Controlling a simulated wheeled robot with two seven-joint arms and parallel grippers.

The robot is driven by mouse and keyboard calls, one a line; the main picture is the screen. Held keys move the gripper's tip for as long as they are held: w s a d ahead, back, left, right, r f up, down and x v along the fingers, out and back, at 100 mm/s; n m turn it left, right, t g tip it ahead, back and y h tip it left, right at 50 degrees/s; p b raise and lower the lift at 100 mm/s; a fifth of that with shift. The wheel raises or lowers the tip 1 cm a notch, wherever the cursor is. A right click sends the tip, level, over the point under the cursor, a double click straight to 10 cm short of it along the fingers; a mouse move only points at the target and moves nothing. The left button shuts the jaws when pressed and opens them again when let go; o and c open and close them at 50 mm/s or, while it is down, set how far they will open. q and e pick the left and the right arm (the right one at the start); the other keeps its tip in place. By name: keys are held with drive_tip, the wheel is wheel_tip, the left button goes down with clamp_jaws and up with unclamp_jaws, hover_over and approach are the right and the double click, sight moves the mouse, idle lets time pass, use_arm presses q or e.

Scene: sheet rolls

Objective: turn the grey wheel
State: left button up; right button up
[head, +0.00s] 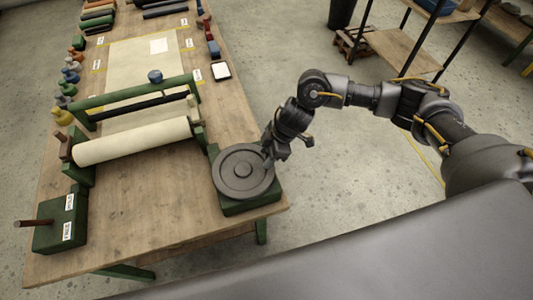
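The grey wheel (240,172) is a round disc with a raised hub. It lies flat on a green block (253,207) at the table's near right corner. My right gripper (268,160) reaches in from the right and is at the wheel's right rim, pointing down. Its fingertips are small and dark against the wheel, so I cannot tell whether they are open or shut, or whether they touch it. My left gripper is not in view.
A green-framed roller stand with a cream sheet roll (135,143) stands left of the wheel. A green box (60,222) with a brown handle sits at the near left. Several coloured knobs line the left edge. A shelf (405,52) stands behind my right arm.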

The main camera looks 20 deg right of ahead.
drive_tip(key=shift+a+f, duration=0.1)
drive_tip(key=shift+f, duration=0.25)
clamp_jaws()
drive_tip(key=shift+w, duration=0.1)
